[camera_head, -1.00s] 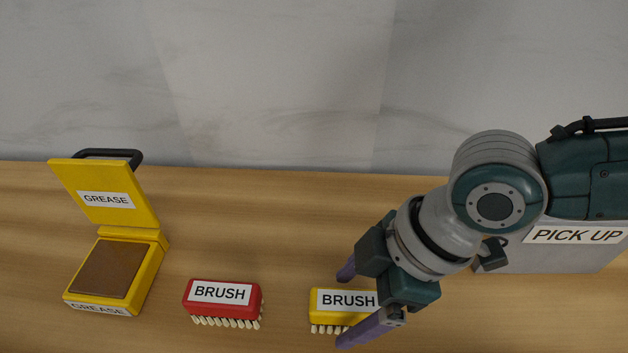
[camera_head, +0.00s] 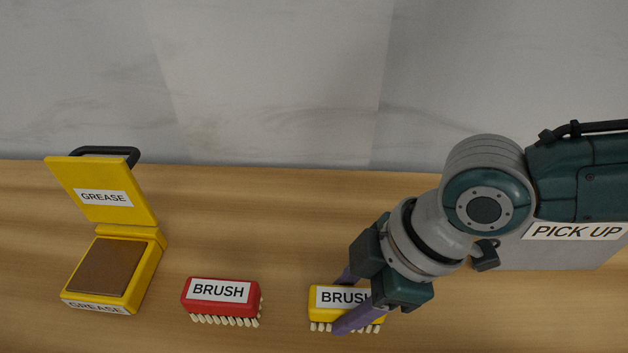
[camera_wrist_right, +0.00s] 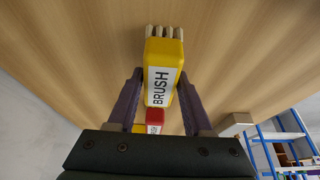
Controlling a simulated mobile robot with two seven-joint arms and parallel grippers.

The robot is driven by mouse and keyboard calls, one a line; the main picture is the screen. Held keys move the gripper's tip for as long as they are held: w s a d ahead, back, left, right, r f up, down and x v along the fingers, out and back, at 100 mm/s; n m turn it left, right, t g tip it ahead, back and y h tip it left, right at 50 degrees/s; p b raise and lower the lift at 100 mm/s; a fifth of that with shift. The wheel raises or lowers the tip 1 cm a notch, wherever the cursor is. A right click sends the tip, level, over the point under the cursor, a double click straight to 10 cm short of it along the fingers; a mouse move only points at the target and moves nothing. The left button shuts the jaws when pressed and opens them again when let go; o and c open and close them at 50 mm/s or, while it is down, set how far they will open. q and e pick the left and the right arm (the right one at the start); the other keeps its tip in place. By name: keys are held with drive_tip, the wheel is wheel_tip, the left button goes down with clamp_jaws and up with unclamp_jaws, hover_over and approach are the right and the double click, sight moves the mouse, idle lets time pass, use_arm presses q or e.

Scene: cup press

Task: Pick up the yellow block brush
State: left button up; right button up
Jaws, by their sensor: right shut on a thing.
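The yellow block brush (camera_head: 321,311) has a white BRUSH label and pale bristles pointing down toward the front of the wooden table. My right gripper (camera_head: 345,302) is shut on it, with one purple finger behind and one in front. In the right wrist view the yellow brush (camera_wrist_right: 163,70) lies between the two purple fingers of my right gripper (camera_wrist_right: 160,95), bristles at the far end. Part of the brush is hidden by the gripper in the head view. My left gripper is not in view.
A red brush (camera_head: 221,298) lies to the left of the yellow one. A yellow GREASE press (camera_head: 145,275) with its lid up stands at the far left. A grey box labelled PICK UP (camera_head: 540,257) stands behind my right arm. The table between the brushes is clear.

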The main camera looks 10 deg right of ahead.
sight(348, 299)
clamp_jaws()
drive_tip(key=shift+r, duration=0.1)
drive_tip(key=shift+r, duration=0.25)
wheel_tip(348, 299, up, 19)
drive_tip(key=p, duration=0.3)
drive_tip(key=shift+r, duration=0.2)
drive_tip(key=o, duration=0.6)
unclamp_jaws()
drive_tip(key=c, duration=0.6)
drive_tip(key=shift+c, duration=0.2)
